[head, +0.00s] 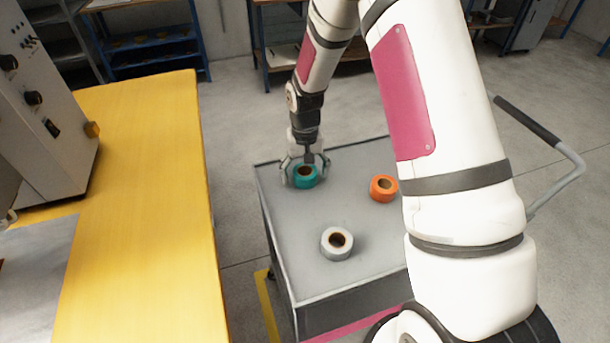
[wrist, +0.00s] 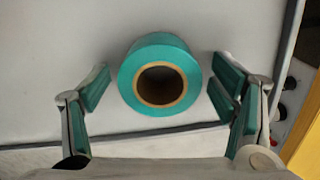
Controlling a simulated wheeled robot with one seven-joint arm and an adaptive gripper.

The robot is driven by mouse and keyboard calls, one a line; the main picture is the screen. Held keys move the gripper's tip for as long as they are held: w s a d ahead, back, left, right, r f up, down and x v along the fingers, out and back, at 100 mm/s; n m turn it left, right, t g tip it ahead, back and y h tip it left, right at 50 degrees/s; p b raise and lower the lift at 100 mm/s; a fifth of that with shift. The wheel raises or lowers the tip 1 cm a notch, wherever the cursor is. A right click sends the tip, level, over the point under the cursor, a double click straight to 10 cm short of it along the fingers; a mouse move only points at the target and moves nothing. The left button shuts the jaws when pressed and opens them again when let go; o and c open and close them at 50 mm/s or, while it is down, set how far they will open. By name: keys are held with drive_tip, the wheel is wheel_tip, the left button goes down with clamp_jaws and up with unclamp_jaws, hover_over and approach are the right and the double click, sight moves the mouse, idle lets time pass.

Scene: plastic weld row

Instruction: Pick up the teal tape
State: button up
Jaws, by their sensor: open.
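The teal tape (head: 305,182) is a roll with a brown core, lying flat near the far left corner of the grey cart top (head: 300,250). My gripper (head: 305,172) is over it, pointing down, with its fingers apart on either side of the roll. In the wrist view the teal tape (wrist: 160,75) sits between the two open fingers of my gripper (wrist: 162,92), with a gap on each side. The roll lies slightly beyond the middle of the fingertips there. I cannot tell the exact height of the fingertips above the cart.
An orange tape roll (head: 383,188) lies to the right on the cart, and a white tape roll (head: 337,243) lies nearer the front. A yellow table (head: 150,200) with a grey machine (head: 45,115) stands at the left. The cart has a handle (head: 560,170) at the right.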

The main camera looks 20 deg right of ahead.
drive_tip(key=shift+c, duration=0.4)
drive_tip(key=c, duration=1.2)
